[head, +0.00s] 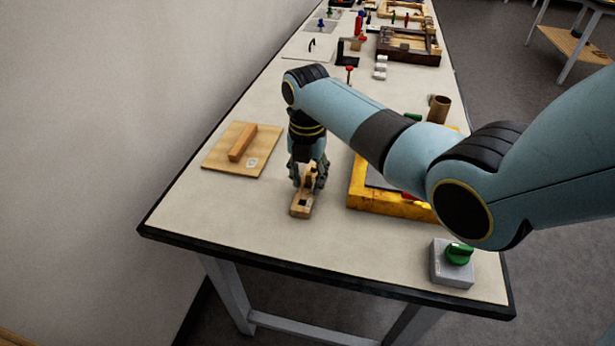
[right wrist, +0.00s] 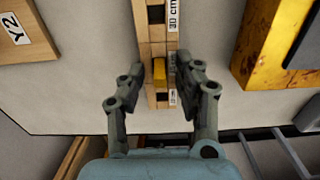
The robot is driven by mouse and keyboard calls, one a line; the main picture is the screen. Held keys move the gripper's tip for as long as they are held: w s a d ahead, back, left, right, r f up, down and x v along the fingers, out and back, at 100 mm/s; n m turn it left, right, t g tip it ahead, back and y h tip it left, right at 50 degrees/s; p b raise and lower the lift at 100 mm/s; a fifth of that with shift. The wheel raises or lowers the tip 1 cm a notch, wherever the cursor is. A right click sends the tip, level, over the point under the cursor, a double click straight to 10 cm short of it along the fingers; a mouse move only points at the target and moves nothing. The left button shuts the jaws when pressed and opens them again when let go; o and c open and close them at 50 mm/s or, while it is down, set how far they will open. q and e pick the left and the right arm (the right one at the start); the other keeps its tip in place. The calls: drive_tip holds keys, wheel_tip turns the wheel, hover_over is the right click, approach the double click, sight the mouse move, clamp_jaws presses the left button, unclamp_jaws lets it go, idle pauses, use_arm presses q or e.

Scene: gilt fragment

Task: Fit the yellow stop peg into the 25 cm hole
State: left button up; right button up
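A narrow wooden bar with square dark holes (head: 301,209) lies on the near part of the table; it also shows in the right wrist view (right wrist: 158,34), with a "30 cm" label beside one hole. The yellow stop peg (right wrist: 160,72) stands at the bar between my right fingers; whether it is fully seated is unclear, and the label beside it is too small to read. My right gripper (head: 308,180) points down over the bar. In the right wrist view it (right wrist: 161,70) is open, with gaps on both sides of the peg. My left gripper is not in view.
A wooden board with an orange-brown bar (head: 241,142) lies left of the gripper. A yellow-framed tray (head: 393,206) is close on the right. A grey box with a green knob (head: 453,263) sits at the near right corner. Bare table lies in front of the bar.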

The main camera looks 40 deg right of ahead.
drive_tip(key=shift+r, duration=0.1)
wheel_tip(320, 180, up, 12)
idle(0.5)
idle(0.5)
